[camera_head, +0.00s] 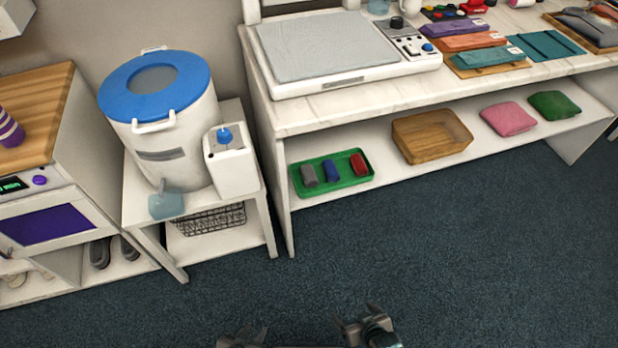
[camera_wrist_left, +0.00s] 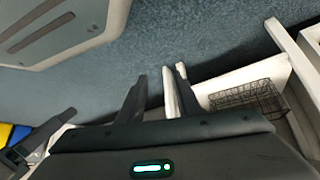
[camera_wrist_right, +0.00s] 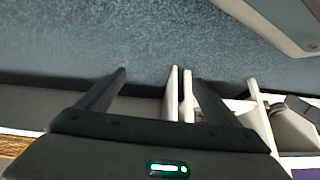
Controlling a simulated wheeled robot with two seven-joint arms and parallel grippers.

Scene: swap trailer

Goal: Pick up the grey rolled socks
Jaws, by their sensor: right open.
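The grey rolled socks (camera_head: 309,175) lie at the left end of a green tray (camera_head: 335,187) on the low shelf under the white bench. A blue roll (camera_head: 331,171) and a red roll (camera_head: 358,164) lie beside them in the tray. My left gripper (camera_head: 243,338) is at the bottom edge of the head view, far from the tray. Its fingers (camera_wrist_left: 161,78) stand apart with nothing between them. My right gripper (camera_head: 368,326) is also at the bottom edge, far from the tray. Its fingers (camera_wrist_right: 160,78) are apart and empty. Neither wrist view shows the socks.
A wooden tray (camera_head: 431,147), a pink cloth (camera_head: 508,119) and a green cloth (camera_head: 554,105) sit further right on the shelf. A stand with a blue-lidded tub (camera_head: 165,120) and wire basket (camera_head: 207,219) stands left. The dark carpet (camera_head: 440,250) in front is clear.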

